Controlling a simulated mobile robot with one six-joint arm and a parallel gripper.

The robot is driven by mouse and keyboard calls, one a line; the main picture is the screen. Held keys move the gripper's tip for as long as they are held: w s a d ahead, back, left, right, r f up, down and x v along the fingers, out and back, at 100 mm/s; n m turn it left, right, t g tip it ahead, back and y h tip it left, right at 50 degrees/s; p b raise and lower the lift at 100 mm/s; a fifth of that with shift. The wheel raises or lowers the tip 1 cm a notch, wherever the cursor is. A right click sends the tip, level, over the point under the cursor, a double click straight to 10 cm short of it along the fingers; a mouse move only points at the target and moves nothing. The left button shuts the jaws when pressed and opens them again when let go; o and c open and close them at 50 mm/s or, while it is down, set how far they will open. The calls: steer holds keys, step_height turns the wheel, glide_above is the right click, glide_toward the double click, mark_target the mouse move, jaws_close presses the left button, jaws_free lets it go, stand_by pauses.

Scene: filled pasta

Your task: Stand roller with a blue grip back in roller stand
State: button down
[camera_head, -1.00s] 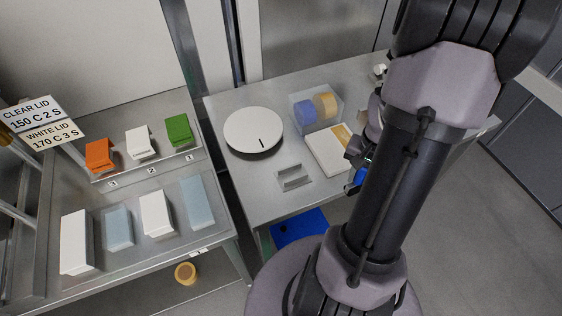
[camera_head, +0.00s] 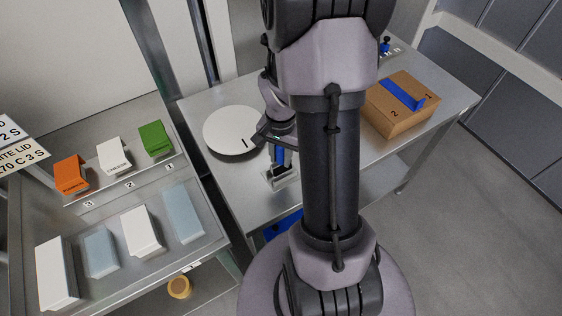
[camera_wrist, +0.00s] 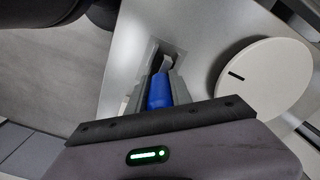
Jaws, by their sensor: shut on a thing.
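My gripper (camera_head: 279,146) is shut on the blue-grip roller (camera_head: 280,157), which hangs upright with its blue grip between the fingers. In the wrist view the blue grip (camera_wrist: 159,92) sits between the jaws, and the roller's grey end points toward the roller stand. The roller stand (camera_head: 291,181) is a small grey metal holder near the table's front edge, directly below the roller. It also shows in the wrist view (camera_wrist: 151,52). The roller's lower end overlaps the stand's opening; I cannot tell how deep it is.
A white round disc (camera_head: 228,131) with a black mark lies left of the stand. A cardboard box (camera_head: 396,119) with a blue strip stands at right. My arm hides the table's middle. A side rack (camera_head: 150,185) holds several orange, white, green and pale blue packs.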

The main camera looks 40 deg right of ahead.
step_height(320, 180, down, 2)
steer(key=shift+d+f, duration=0.1)
steer(key=shift+f+b, duration=0.2)
steer(key=shift+b, duration=0.15)
steer(key=c, duration=1.1)
jaws_free()
steer(key=shift+c, duration=0.2)
steer(key=shift+r, duration=0.15)
